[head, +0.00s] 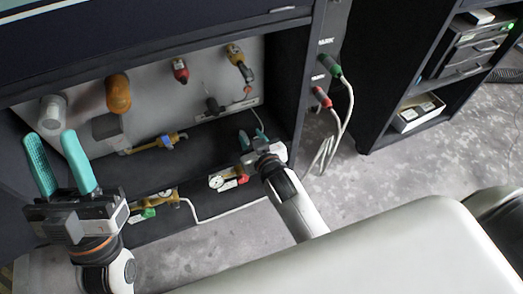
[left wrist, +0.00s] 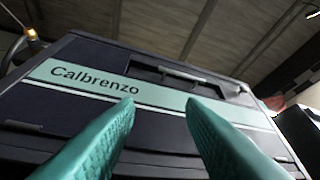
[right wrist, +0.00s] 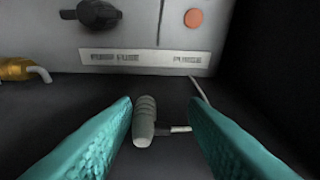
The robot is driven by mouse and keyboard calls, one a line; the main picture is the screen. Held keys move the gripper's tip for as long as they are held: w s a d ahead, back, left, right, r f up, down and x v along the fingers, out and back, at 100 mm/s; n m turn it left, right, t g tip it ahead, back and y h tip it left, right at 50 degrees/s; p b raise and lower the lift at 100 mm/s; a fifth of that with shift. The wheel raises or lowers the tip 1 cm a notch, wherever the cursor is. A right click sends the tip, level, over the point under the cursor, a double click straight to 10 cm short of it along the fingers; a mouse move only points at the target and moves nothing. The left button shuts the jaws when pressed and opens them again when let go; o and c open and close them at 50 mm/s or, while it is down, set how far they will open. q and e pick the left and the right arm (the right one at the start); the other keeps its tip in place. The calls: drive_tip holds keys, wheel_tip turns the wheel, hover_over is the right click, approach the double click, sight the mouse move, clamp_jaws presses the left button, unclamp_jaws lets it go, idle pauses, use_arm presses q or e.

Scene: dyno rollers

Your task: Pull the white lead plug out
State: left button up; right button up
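A pale grey-white ribbed plug (right wrist: 144,122), which looks like the white lead plug, shows between the fingers of my right gripper (right wrist: 163,105) in the right wrist view, nearer the left finger. A short pale stub sticks out to its right. I cannot tell whether the plug is seated in a socket. The right gripper is open, with dark gaps between plug and fingers; in the head view it (head: 252,137) is at the cabinet's lower opening and hides the plug. My left gripper (head: 54,140) is open and empty at the far left; the left wrist view shows its fingers before a "Calbrenzo" panel (left wrist: 155,95).
A panel (right wrist: 145,57) with a black knob (right wrist: 92,14) and an orange button (right wrist: 194,18) stands behind the plug. A thin white cable (right wrist: 199,90) runs nearby. Green (head: 328,64) and red (head: 322,97) plugs with hanging white leads are on the cabinet's side. Brass fittings (head: 157,143) crowd the opening.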

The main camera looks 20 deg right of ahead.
use_arm(q)
drive_tip(key=w+f+g+y+p, duration=0.3)
drive_tip(key=w+f+g, duration=0.4)
drive_tip(key=f+g, duration=0.1)
drive_tip(key=shift+d+f+g, duration=0.15)
drive_tip(key=shift+f+g, duration=0.25)
drive_tip(key=shift+f, duration=0.3)
use_arm(e)
drive_tip(key=v, duration=1.1)
use_arm(q)
drive_tip(key=shift+w, duration=0.1)
